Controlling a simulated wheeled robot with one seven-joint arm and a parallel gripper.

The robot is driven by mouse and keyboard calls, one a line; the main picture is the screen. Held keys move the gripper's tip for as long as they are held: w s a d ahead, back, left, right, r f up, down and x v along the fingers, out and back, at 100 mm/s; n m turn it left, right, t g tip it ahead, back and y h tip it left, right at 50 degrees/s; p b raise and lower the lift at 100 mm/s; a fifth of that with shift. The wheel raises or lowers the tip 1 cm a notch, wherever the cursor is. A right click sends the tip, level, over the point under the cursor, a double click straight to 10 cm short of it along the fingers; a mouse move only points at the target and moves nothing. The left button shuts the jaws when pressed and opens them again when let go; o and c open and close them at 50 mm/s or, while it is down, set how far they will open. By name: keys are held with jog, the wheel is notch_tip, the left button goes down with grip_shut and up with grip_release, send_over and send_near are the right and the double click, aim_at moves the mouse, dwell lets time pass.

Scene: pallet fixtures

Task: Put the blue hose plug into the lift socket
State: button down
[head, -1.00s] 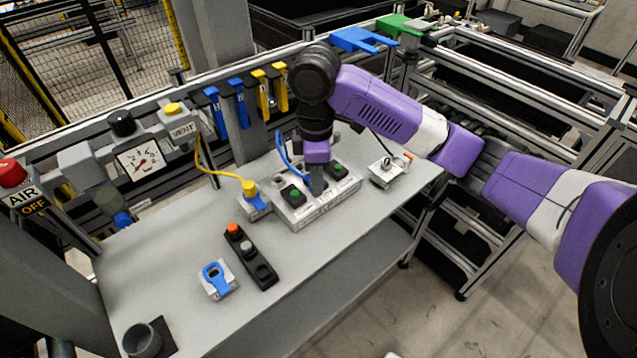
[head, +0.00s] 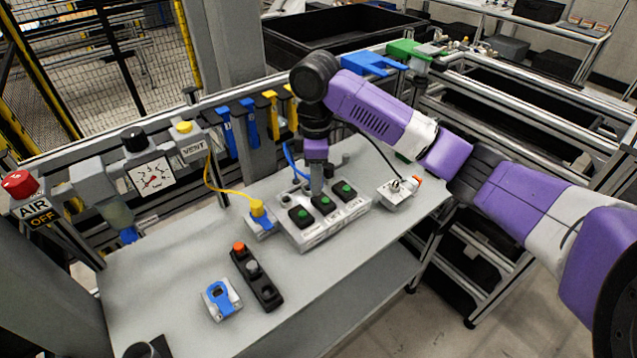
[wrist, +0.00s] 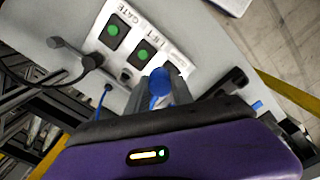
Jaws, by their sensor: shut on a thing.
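The socket box (head: 312,236) stands on the table, with green-lit black squares on its top. Its labels GATE and LIFT are readable in the wrist view; the LIFT square (wrist: 143,54) is the middle one in the head view (head: 322,202). A round dark opening (wrist: 125,75), apparently the lift socket, lies beside it. My gripper (head: 316,188) points down just behind the middle square. It is shut on the blue hose plug (wrist: 160,80), whose blue end shows between the fingers. The plug's lower end is hidden; I cannot tell whether it touches the box. The blue hose (head: 290,160) hangs behind my gripper.
A black plug with a cable (wrist: 92,62) sits beside the GATE square. A yellow-hosed plug (head: 257,209) stands left of the box, a grey fitting (head: 396,192) right. A black strip (head: 257,278) and blue-topped block (head: 221,298) lie in front. Bare table surrounds these.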

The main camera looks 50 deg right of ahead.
jog(key=w+d+b, duration=0.1)
jog(key=w+d, duration=0.5)
jog(key=w, duration=0.1)
jog(key=shift+w+b, duration=0.25)
jog(key=shift+b, duration=0.1)
dwell(0.4)
jog(key=shift+d+f, duration=0.1)
jog(key=shift+f+b, duration=1.15)
jog(key=shift+f, duration=1.7)
jog(key=shift+p, duration=0.65)
jog(key=shift+f+b, duration=0.4)
jog(key=shift+f, duration=1)
jog(key=c, duration=1)
grip_release()
jog(key=shift+c, duration=0.2)
